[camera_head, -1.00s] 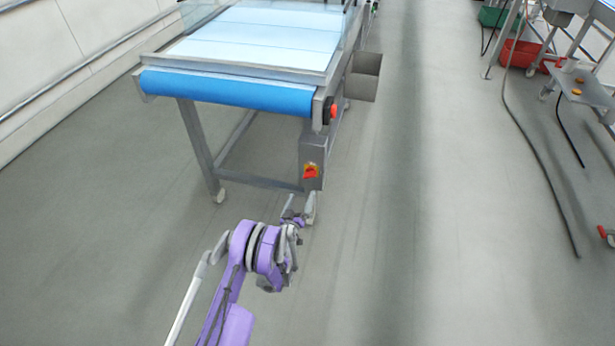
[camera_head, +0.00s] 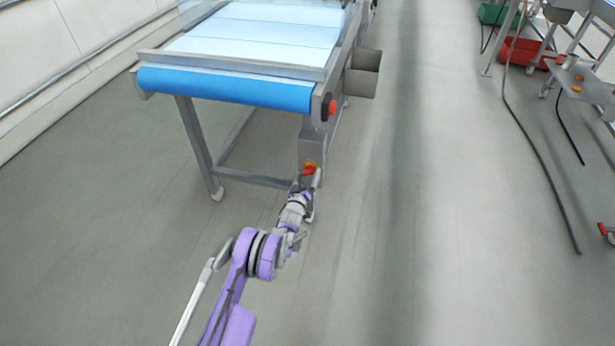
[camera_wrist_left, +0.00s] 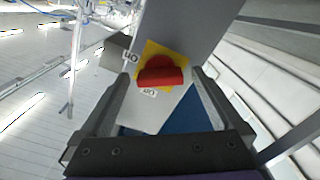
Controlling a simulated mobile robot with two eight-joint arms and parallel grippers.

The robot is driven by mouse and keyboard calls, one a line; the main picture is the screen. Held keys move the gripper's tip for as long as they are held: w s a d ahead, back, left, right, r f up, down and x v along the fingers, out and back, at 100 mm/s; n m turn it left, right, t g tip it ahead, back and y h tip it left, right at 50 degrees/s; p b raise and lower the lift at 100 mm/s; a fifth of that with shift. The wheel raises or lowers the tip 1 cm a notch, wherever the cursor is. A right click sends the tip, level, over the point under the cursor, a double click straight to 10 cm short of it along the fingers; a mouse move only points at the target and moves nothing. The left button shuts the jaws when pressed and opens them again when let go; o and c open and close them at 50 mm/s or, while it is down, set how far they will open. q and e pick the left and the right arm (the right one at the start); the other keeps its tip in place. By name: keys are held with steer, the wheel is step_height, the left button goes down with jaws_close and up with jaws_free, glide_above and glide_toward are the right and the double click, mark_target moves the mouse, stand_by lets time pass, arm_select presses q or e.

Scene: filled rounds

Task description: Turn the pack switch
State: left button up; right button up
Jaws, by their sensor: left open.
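The pack switch (camera_head: 309,168) is a red knob on a yellow plate, mounted on a grey box on the conveyor's front leg. In the left wrist view the red knob (camera_wrist_left: 161,76) sits between my open fingers, with small white labels beside its yellow plate. My left gripper (camera_head: 308,180) is at the switch and partly covers it in the head view. In the left wrist view its two fingers (camera_wrist_left: 158,88) are spread apart on either side of the knob. I cannot tell whether they touch it. My right gripper is not in view.
The conveyor (camera_head: 225,88) with a blue front roller stands above the switch box. A round red button (camera_head: 332,107) is on its right side. A grey bin (camera_head: 362,75) hangs farther back. The floor to the right is clear up to a dark hose (camera_head: 540,165).

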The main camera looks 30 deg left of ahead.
arm_select(q)
steer(key=shift+c, duration=0.3)
steer(key=c, duration=1.3)
steer(key=shift+m+b, duration=2.2)
steer(key=shift+m, duration=0.8)
steer(key=o, duration=1.4)
steer(key=shift+c, duration=0.2)
steer(key=p+v, duration=0.1)
steer(key=v, duration=0.9)
steer(key=shift+s, duration=0.35)
